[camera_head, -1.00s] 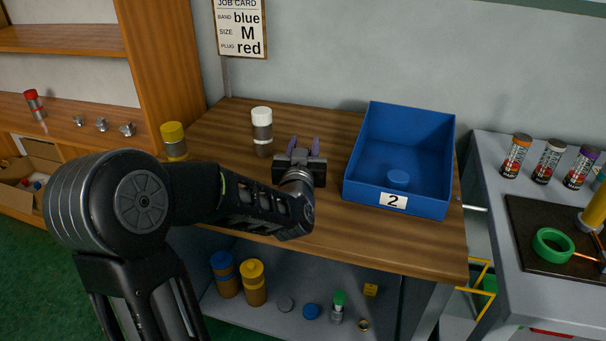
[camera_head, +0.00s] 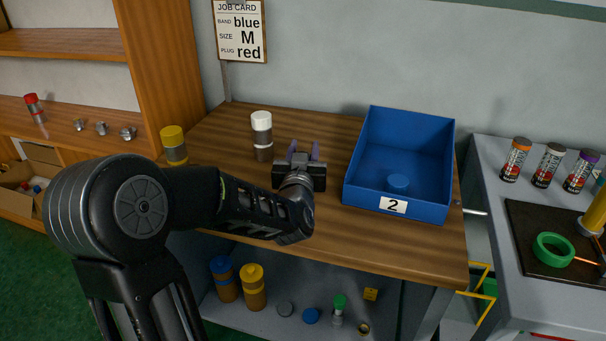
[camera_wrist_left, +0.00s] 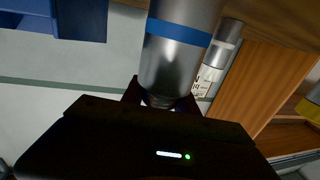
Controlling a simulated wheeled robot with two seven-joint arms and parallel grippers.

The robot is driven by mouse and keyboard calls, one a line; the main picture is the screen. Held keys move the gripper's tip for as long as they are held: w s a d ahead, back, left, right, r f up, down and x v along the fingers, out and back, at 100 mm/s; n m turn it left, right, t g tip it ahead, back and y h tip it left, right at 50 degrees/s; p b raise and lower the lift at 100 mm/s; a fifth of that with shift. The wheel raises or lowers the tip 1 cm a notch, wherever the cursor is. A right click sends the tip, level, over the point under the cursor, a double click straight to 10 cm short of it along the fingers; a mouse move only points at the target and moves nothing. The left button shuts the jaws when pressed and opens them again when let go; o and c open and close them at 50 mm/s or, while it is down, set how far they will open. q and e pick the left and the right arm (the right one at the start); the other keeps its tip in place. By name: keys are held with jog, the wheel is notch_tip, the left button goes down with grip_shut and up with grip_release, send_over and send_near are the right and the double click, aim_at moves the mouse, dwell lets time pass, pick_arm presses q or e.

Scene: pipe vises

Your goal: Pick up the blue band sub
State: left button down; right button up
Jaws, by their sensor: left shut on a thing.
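The blue band sub (camera_wrist_left: 178,50) is a silver metal cylinder with a blue band, large in the left wrist view. My left gripper (camera_head: 303,151) is over the wooden bench, just right of the white-capped cylinder in the head view. Its fingers (camera_wrist_left: 160,98) are shut on the sub in the wrist view. My right gripper is not in view.
The white-capped cylinder (camera_head: 262,140) and a yellow-capped one (camera_head: 174,148) stand on the bench (camera_head: 222,135). A blue bin (camera_head: 360,184) marked 2 holds a blue disc (camera_head: 398,183). A job card (camera_head: 240,32) reads blue, M, red. Several parts lie on the shelf below.

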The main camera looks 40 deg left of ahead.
pick_arm(q)
jog(key=shift+r, duration=0.1)
notch_tip(320, 180, up, 10)
jog(key=p, duration=0.1)
dwell(0.3)
dwell(0.5)
